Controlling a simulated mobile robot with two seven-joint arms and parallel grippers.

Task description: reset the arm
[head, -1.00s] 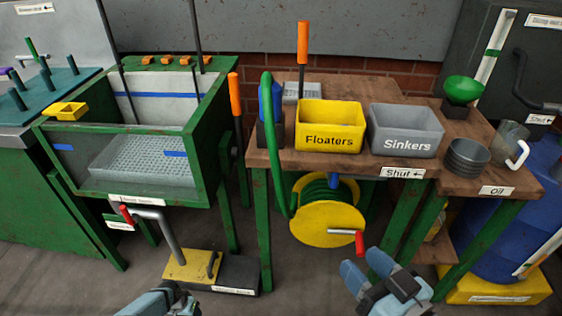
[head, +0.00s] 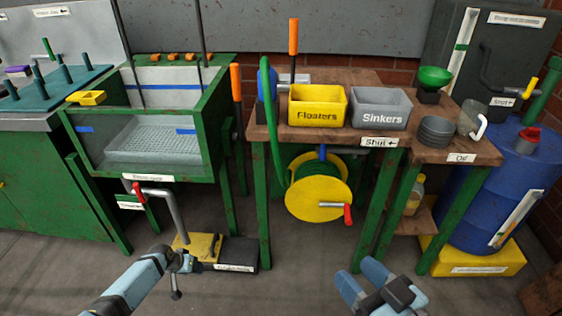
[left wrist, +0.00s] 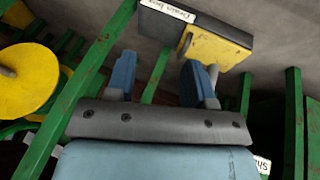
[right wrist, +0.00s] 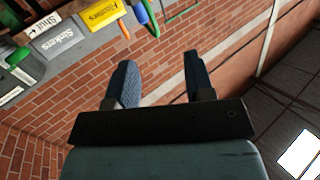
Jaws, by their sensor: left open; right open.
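My left arm comes in from the lower left of the head view, and its gripper (head: 182,262) hovers near the yellow-and-black drain base. In the left wrist view the left gripper (left wrist: 161,78) has its two blue fingers apart with nothing between them. My right gripper (head: 361,278) is at the bottom centre-right of the head view, in front of the wooden bench. In the right wrist view its fingers (right wrist: 162,80) are apart and empty, with a brick wall beyond. Neither gripper visibly holds anything.
The wooden bench (head: 370,138) carries a yellow Floaters bin (head: 317,116) and a grey Sinkers bin (head: 380,119). A yellow hose reel (head: 305,200) hangs below. A green-framed tank (head: 150,174) stands left, a blue barrel (head: 480,190) right.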

